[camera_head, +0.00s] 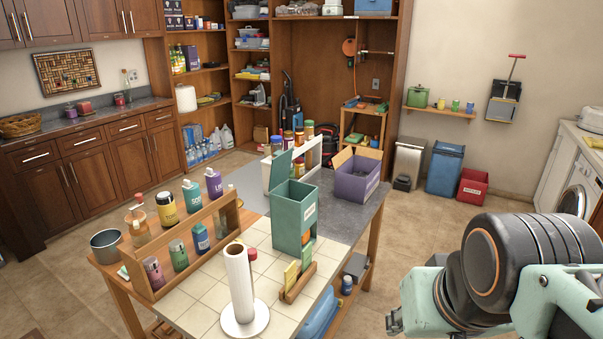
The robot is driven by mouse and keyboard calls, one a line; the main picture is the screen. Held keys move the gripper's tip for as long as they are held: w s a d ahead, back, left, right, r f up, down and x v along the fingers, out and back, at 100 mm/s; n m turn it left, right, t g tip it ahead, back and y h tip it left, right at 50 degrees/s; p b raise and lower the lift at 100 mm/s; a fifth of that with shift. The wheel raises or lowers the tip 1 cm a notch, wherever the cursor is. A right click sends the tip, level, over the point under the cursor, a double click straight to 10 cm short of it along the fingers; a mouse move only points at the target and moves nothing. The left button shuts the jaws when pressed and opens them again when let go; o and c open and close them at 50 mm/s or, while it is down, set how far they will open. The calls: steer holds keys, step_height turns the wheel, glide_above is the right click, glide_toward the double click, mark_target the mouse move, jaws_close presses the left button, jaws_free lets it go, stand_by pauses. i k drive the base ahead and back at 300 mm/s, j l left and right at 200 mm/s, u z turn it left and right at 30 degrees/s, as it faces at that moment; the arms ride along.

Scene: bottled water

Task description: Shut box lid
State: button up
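A teal box (288,222) with a white label stands upright on the tiled part of the table. Its teal lid (280,167) is open, standing up and tilted at the box's left side. A purple box (355,186) with a white label stands behind it on the grey part of the table, with its brown flap raised and its top open. My gripper (394,321) is at the lower right, in front and to the right of the table, apart from both boxes. Its fingers are small and partly hidden, so I cannot tell their opening.
A paper towel roll (239,285) and a small wooden holder (297,284) stand in front of the teal box. A wooden rack (188,257) with several bottles is at the left of the table (190,314). A white rack with jars stands behind. Floor right of the table is clear.

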mark_target(280, 165)
steer(key=k+j+z, duration=0.1)
steer(key=j, duration=0.25)
steer(key=k+j+z, duration=0.1)
steer(key=j, duration=0.25)
steer(key=k+j+z, duration=0.1)
steer(key=j, duration=0.3)
steer(key=k+j+z, duration=0.1)
steer(key=j, duration=0.25)
steer(key=j+z, duration=0.2)
steer(key=j, duration=0.6)
steer(key=j+z, duration=0.1)
steer(key=j, duration=0.25)
steer(key=i+j, duration=0.1)
steer(key=j, duration=0.3)
steer(key=i+j+z, duration=0.1)
steer(key=i+j, duration=0.4)
steer(key=j, duration=0.15)
steer(key=i+j+u, duration=0.1)
steer(key=j+u, duration=0.15)
steer(key=j, duration=0.2)
steer(key=k+j+z, duration=0.1)
steer(key=i+l+u, duration=0.15)
steer(key=l, duration=0.2)
